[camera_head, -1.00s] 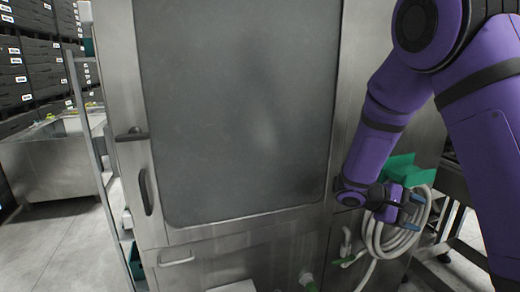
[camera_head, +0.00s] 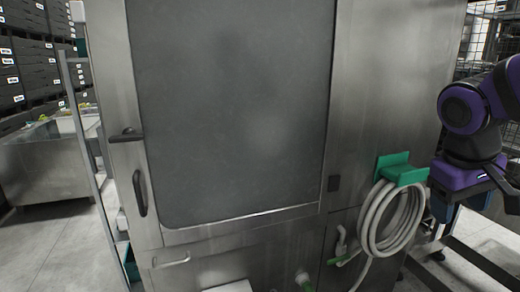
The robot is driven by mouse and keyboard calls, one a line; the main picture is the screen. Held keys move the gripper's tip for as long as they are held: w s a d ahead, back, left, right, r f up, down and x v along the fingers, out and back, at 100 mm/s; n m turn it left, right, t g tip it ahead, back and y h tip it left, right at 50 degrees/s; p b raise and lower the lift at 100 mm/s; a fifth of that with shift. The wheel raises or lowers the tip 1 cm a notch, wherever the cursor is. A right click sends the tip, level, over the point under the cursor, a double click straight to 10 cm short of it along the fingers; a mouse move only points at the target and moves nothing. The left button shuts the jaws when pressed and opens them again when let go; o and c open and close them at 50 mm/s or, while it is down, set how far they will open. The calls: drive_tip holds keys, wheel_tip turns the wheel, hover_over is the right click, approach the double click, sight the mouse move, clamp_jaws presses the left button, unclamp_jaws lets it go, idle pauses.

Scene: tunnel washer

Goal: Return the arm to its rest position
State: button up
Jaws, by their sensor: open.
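My gripper (camera_head: 460,203) is at the right edge of the head view, below my purple arm. It points down, and its blue fingertips stand apart with nothing seen between them. It is to the right of the coiled hose (camera_head: 388,222) and apart from it. Part of my arm is cut off by the right edge of the picture.
The steel tunnel washer (camera_head: 385,75) fills the middle, its dark door panel (camera_head: 235,100) closed. The door handle (camera_head: 140,192) is at left. A green hose holder (camera_head: 400,170) juts out near my gripper. Metal rails (camera_head: 470,262) stand at lower right. Stacked dark crates (camera_head: 20,60) are at far left.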

drive_tip(key=s+a+r+t+y, duration=0.2)
drive_tip(key=s+a+r+t, duration=0.2)
drive_tip(key=s, duration=0.3)
drive_tip(key=shift+a+r+m+y, duration=0.15)
drive_tip(key=shift+m+y, duration=0.25)
